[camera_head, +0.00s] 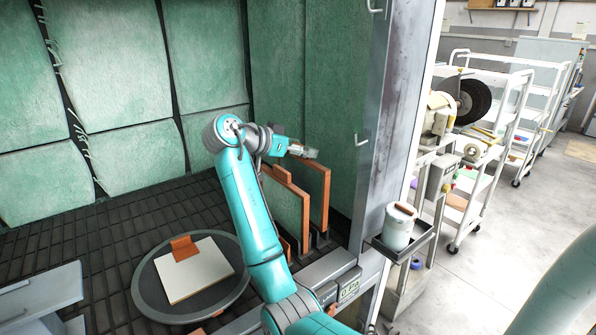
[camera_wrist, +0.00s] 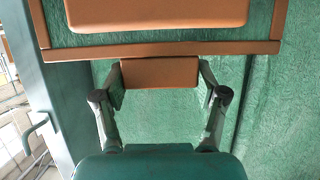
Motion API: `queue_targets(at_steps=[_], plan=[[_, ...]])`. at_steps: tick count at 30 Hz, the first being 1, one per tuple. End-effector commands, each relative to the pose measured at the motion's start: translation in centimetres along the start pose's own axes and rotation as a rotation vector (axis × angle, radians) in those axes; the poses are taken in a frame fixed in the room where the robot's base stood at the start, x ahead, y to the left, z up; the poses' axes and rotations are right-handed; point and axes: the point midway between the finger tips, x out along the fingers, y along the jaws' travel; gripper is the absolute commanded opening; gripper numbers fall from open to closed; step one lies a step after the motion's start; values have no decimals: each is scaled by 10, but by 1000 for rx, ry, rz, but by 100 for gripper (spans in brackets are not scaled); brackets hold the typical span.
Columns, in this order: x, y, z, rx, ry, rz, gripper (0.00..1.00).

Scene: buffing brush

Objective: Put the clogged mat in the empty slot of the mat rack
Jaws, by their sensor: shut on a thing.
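My gripper (camera_head: 303,151) is at the top of a green, orange-edged mat (camera_head: 316,192) that stands upright on the right of the rack. In the wrist view, my gripper (camera_wrist: 160,88) has its fingers on both sides of an orange tab (camera_wrist: 160,72) on the mat's orange top edge (camera_wrist: 160,50). A second green mat with orange edging (camera_head: 285,205) stands to the left of it, partly behind my arm. The dark mat rack (camera_head: 320,239) shows only at the mats' feet. I cannot tell whether the held mat rests fully in a slot, nor where the empty slot is.
A round grey turntable (camera_head: 145,301) holds a pale board (camera_head: 203,275) with an orange tab (camera_head: 184,248). Green padded walls (camera_head: 120,60) close in the back. A steel post (camera_head: 380,130) stands right of the rack, with a white tub (camera_head: 399,229) on a shelf beside it.

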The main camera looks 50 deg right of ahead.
Motion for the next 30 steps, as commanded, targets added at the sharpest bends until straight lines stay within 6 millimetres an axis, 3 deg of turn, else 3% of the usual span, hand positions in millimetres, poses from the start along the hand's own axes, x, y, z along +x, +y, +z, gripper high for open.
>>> queue_targets(at_steps=[13, 25, 26, 28, 30], plan=[[16, 0, 40, 0, 1, -1, 5], [19, 0, 45, 1, 1, -1, 5], [18, 0, 45, 1, 1, -1, 79], [18, 0, 45, 1, 1, -1, 96], [18, 0, 45, 1, 1, -1, 96]])
